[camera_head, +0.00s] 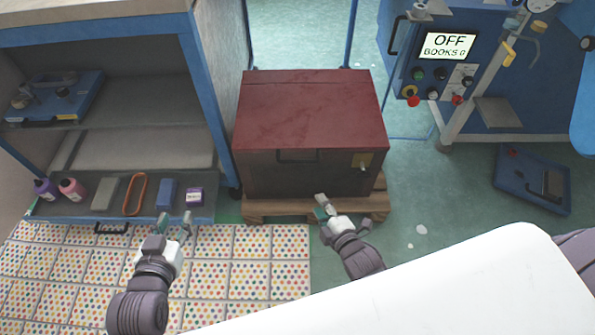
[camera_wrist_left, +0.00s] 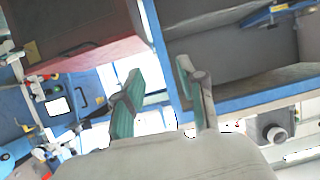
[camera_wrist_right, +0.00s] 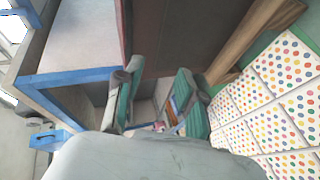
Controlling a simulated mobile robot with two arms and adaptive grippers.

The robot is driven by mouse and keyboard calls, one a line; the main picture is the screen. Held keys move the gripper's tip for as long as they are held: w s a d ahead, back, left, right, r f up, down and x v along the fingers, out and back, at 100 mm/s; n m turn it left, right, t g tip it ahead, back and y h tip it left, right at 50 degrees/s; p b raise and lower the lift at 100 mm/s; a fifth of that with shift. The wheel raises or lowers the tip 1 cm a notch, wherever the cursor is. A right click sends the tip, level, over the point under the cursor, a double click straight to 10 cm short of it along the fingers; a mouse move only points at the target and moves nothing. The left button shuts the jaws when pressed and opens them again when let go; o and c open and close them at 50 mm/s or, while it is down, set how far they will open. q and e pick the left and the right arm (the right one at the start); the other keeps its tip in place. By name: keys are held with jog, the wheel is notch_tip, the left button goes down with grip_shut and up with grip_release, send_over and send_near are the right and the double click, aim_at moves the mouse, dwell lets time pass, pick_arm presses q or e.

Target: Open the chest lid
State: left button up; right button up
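The chest (camera_head: 310,135) stands on a wooden pallet in the middle of the head view. Its red lid (camera_head: 310,108) is closed. A dark handle (camera_head: 297,156) and a brass lock plate (camera_head: 362,160) are on its front. My right gripper (camera_head: 324,208) is just in front of the chest's lower front, apart from the handle; its fingers are open and empty in the right wrist view (camera_wrist_right: 152,100). My left gripper (camera_head: 174,222) is in front of the shelf unit, left of the chest, with fingers apart and empty; it also shows in the left wrist view (camera_wrist_left: 164,95).
A blue-edged shelf unit (camera_head: 205,95) stands left of the chest, with bottles, a rubber band and small boxes on its lowest shelf. A blue tray (camera_head: 532,180) lies on the floor. A white surface (camera_head: 440,290) fills the front.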

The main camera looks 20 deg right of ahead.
notch_tip(320, 180, up, 3)
jog(key=w+n+t+b, duration=0.2)
jog(key=w, duration=0.1)
jog(key=b, duration=0.2)
send_near(299, 160)
jog(key=w+f, duration=0.1)
jog(key=w, duration=0.4)
jog(key=w+f+b, duration=0.1)
jog(key=w, duration=0.1)
jog(key=w+a+b, duration=0.1)
jog(key=w, duration=0.1)
jog(key=shift+w+f, duration=0.15)
pick_arm(q)
jog(key=s+r+t+h, duration=0.2)
jog(key=r+t, duration=0.4)
jog(key=r, duration=0.5)
jog(key=s+d+r+t+h, duration=0.1)
jog(key=s+r+t+h, duration=0.1)
jog(key=r+t, duration=0.5)
jog(key=shift+s+d+r+t, duration=0.2)
jog(key=shift+d+r+t, duration=0.1)
jog(key=shift+r, duration=2.05)
pick_arm(e)
jog(key=shift+w, duration=0.3)
grip_shut()
